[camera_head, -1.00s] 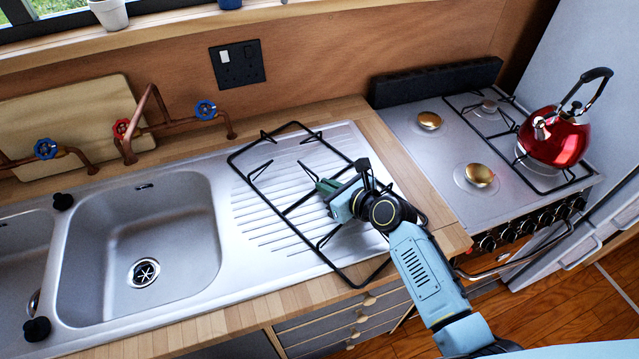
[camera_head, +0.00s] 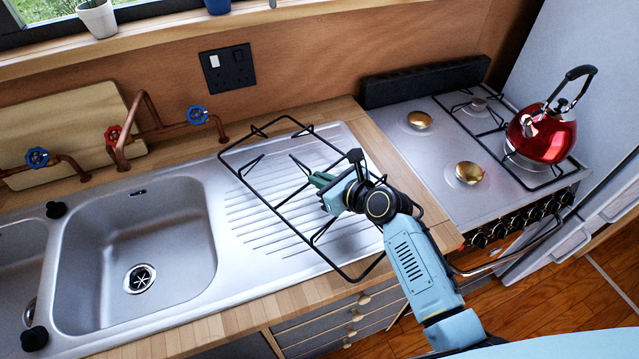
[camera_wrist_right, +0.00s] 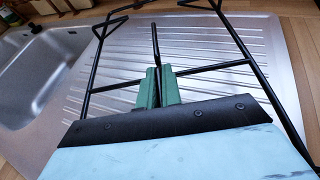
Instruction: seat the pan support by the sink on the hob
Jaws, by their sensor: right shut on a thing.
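The black wire pan support (camera_head: 262,208) is over the ribbed drainboard beside the sink. Its far end seems lifted clear of the steel. My right gripper (camera_head: 318,180) is shut on a bar of the pan support, near its middle. In the right wrist view the green fingertips (camera_wrist_right: 157,85) close around a thin bar of the pan support (camera_wrist_right: 232,35). The hob (camera_head: 440,150) stands to the right, with two bare brass burners (camera_head: 469,172) on its left half. My left gripper is not in view.
A red kettle (camera_head: 543,133) stands on the other pan support (camera_head: 510,165) on the hob's right half. The sink (camera_head: 135,245) with copper taps (camera_head: 150,130) lies left. A wooden worktop strip (camera_head: 400,165) separates drainboard and hob.

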